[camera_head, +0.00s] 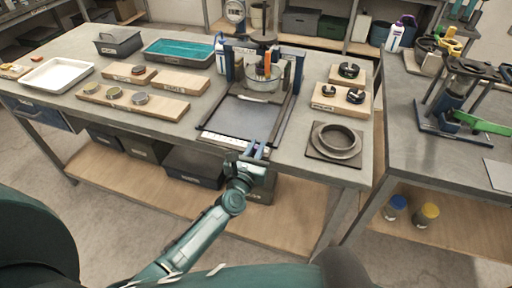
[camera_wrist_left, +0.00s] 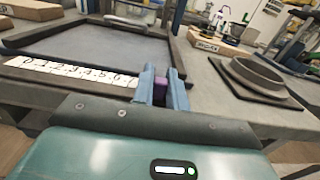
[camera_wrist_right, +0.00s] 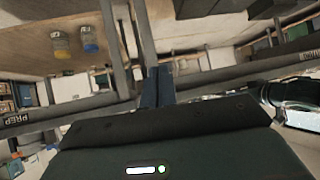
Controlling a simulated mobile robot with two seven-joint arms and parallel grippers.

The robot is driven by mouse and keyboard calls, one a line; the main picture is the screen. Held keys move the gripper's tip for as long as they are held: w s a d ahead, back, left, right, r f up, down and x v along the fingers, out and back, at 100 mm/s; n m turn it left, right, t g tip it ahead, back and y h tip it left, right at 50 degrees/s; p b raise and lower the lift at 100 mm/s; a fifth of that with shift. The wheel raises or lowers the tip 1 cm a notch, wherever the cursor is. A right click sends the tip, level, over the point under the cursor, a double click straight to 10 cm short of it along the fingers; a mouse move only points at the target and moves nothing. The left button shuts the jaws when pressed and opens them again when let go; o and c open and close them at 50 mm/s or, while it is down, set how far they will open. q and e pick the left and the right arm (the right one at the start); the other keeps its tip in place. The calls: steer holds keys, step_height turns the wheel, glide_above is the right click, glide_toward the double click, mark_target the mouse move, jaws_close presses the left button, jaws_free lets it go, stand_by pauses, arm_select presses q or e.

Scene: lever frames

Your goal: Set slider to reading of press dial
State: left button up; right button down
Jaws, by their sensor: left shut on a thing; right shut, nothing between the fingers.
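The press (camera_head: 262,75) stands on the middle table, with blue posts around a metal pot and a flat grey bed in front. A white scale strip (camera_head: 222,141) runs along the front edge of the bed; its numbers rise from 0 at left in the left wrist view (camera_wrist_left: 70,72). My left gripper (camera_head: 257,150) is shut on a small purple slider knob (camera_wrist_left: 160,88) at the strip's right end; its fingers hide the numbers past about 6. A round white-faced dial (camera_head: 235,11) shows behind the press; its reading is too small to tell. My right gripper (camera_wrist_right: 157,86) is shut and empty, away from the table.
A metal ring on a dark plate (camera_head: 337,141) lies right of the press. Wooden blocks with round parts (camera_head: 340,98) are behind it. Left are a teal tray (camera_head: 180,50), a white tray (camera_head: 57,75) and a wooden board (camera_head: 133,101). Another table (camera_head: 400,110) stands at right.

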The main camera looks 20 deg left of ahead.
mark_target(216, 142)
arm_select(q)
jaws_close()
arm_select(e)
steer(key=shift+s+f, duration=0.1)
steer(key=shift+s, duration=0.05)
arm_select(q)
steer(key=shift+a, duration=0.15)
